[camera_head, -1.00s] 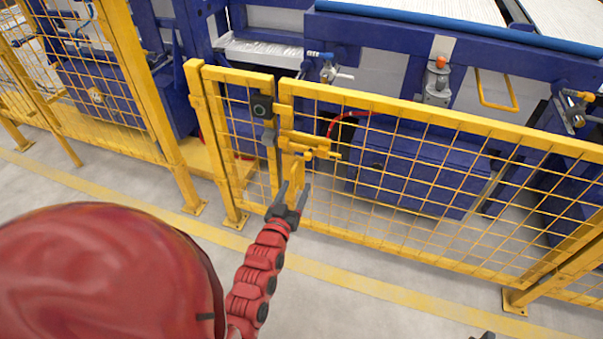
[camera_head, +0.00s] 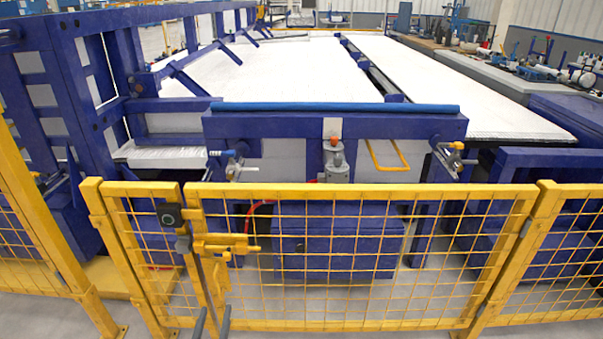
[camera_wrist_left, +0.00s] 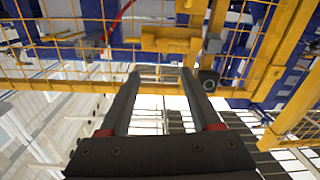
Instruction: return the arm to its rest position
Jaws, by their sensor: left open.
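My left gripper (camera_head: 212,322) shows only by its two dark fingertips at the bottom edge of the head view, in front of the yellow mesh gate (camera_head: 345,324). In the left wrist view, its two fingers (camera_wrist_left: 160,78) are spread apart with nothing between them. The yellow gate latch (camera_head: 226,244) is above the fingertips in the head view; it also shows beyond the fingers in the wrist view (camera_wrist_left: 166,43). The gripper appears apart from the latch. The rest of my left arm is out of the head view, and my right gripper does not show.
Yellow mesh fence panels (camera_head: 560,250) stand on both sides of the gate. Behind it is a blue machine frame (camera_head: 290,127) with a long white bed (camera_head: 300,75). A dark box with a round button (camera_head: 169,214) is on the gate post.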

